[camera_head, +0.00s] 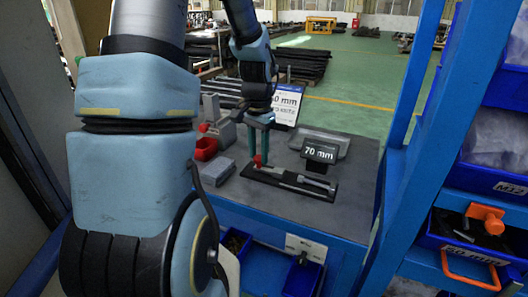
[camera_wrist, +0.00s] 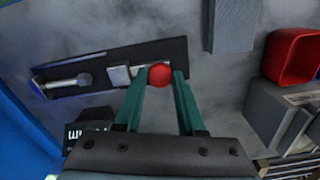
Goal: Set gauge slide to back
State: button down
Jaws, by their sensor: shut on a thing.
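The gauge is a long black base (camera_head: 300,187) on the grey bench top, with a metal slide and rod along it. Its red knob (camera_head: 258,161) is at the left end in the head view. In the wrist view the base (camera_wrist: 168,49) lies across the upper left, and the round red knob (camera_wrist: 160,75) sits near its right end. My gripper (camera_wrist: 160,74) has one green finger on each side of the knob and is shut on it. In the head view my gripper (camera_head: 261,163) comes down from above onto that end. A small black display (camera_head: 320,153) behind the gauge reads 70 mm.
A red bin (camera_head: 206,148) and a grey block (camera_head: 218,172) stand left of the gauge. A white sign (camera_head: 287,104) ending in "0 mm" stands behind. Blue rack posts (camera_head: 415,100) rise at the right.

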aim_at(258, 157)
jog(key=shift+w+a, duration=0.1)
jog(key=shift+a, duration=0.05)
jog(key=c, duration=0.5)
grip_release()
jog(key=shift+r, duration=0.1)
notch_tip(258, 157, up, 11)
jog(key=b, duration=0.1)
jog(key=shift+b, duration=0.3)
